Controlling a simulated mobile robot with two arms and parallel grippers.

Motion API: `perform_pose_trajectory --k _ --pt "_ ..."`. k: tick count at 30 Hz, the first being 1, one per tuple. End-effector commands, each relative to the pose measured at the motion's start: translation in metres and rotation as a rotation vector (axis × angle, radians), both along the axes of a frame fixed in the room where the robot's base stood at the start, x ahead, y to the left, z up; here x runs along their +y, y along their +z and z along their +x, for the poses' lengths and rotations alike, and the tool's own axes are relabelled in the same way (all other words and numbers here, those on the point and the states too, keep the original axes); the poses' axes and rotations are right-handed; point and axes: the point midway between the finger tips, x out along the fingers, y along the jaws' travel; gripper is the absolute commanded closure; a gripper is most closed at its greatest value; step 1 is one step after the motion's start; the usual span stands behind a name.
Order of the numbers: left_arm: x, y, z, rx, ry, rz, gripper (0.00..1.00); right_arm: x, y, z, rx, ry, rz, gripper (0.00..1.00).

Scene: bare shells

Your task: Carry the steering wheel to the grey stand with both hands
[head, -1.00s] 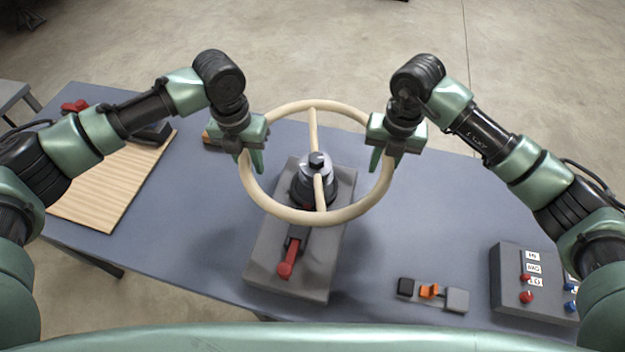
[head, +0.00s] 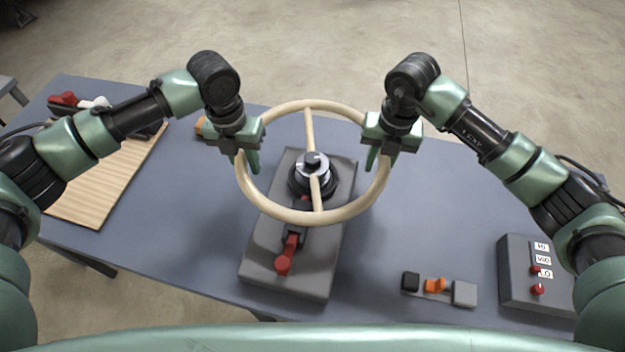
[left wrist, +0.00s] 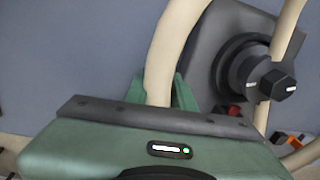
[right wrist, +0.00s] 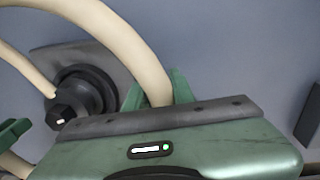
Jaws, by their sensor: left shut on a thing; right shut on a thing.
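The cream steering wheel (head: 335,217), a ring with one straight bar across it, is held in the air over the grey stand (head: 290,277). My left gripper (head: 250,165) is shut on the left side of its rim, and my right gripper (head: 377,160) is shut on the right side. The rim also runs into the jaws in the left wrist view (left wrist: 165,60) and the right wrist view (right wrist: 140,60). The stand has a round dark mount with a silver collar and black knob, seen through the ring, and a red lever (head: 286,258) in front. The gap between wheel and stand is hard to judge.
A ribbed wooden board (head: 105,185) lies at the left of the blue-grey table (head: 420,200), with tools behind it. A small switch block (head: 437,288) and a grey control box (head: 530,275) stand at the front right.

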Motion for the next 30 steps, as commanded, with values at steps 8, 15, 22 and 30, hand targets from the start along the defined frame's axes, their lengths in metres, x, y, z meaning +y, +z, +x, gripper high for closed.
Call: perform_pose_trajectory --k 8,15,22,30 --pt "0.003 -0.008 -0.001 0.003 0.001 0.006 0.54 -0.003 -0.007 0.001 -0.002 -0.008 -0.005 0.54" --pt "0.001 -0.007 0.0 0.002 0.0 0.002 0.54 -0.001 -0.007 0.001 0.0 -0.003 -0.002 0.54" --pt "0.002 0.019 0.001 -0.004 0.0 0.0 0.54 -0.001 -0.007 0.0 0.0 -0.002 -0.001 0.54" --pt "0.006 0.076 0.002 -0.002 0.001 0.003 0.54 0.0 -0.007 0.0 0.0 -0.001 -0.001 0.54"
